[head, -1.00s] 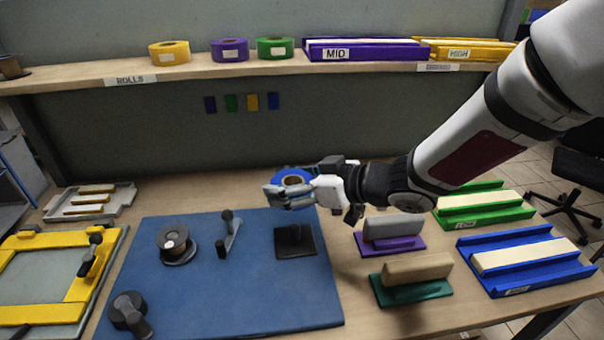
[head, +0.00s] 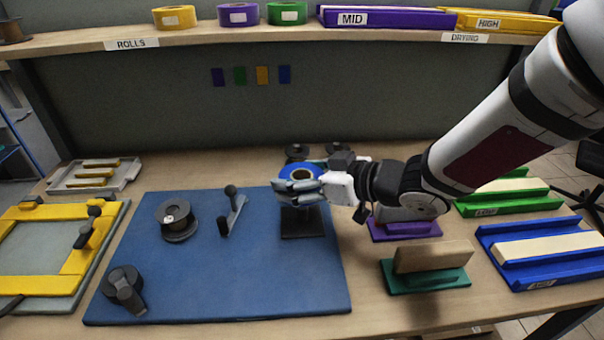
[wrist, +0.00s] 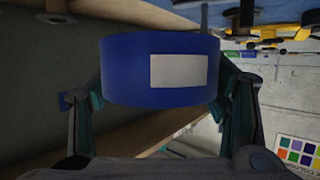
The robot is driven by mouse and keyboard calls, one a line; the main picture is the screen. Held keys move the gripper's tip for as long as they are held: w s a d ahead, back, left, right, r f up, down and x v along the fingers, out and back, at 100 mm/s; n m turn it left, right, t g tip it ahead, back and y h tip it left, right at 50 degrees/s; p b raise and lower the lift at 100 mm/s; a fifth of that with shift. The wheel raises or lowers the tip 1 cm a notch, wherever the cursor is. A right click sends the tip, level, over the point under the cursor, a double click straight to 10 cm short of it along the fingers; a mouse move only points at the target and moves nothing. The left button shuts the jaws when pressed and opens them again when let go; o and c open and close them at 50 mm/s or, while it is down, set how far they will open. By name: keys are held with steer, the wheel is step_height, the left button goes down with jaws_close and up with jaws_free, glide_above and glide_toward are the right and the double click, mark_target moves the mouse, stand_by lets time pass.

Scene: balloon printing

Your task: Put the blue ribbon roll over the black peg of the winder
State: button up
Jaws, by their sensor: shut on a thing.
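The blue ribbon roll (head: 289,170), a short ring with a cardboard-brown core, is held in my gripper (head: 298,186) above the blue mat. In the wrist view the roll (wrist: 125,70) sits between the two fingers, its white label facing the camera. A black square stand (head: 303,224) on the mat's right part lies below the gripper in the head view. Its upper part is hidden behind the gripper and roll, so I cannot make out a peg clearly. The roll appears above the stand; I cannot tell the exact gap or alignment.
A dark spool (head: 177,219), a lever post (head: 233,211) and a dark knob piece (head: 124,287) stand on the blue mat (head: 230,285). Purple (head: 405,229) and green (head: 425,276) blocks stand to the right. A yellow frame (head: 78,270) lies left. The mat's front middle is clear.

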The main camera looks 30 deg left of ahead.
mark_target(307, 208)
steer(key=shift+f+b, duration=3.4)
steer(key=shift+f, duration=0.55)
steer(key=o, duration=1.3)
step_height(307, 208, up, 10)
steer(key=shift+f, duration=0.1)
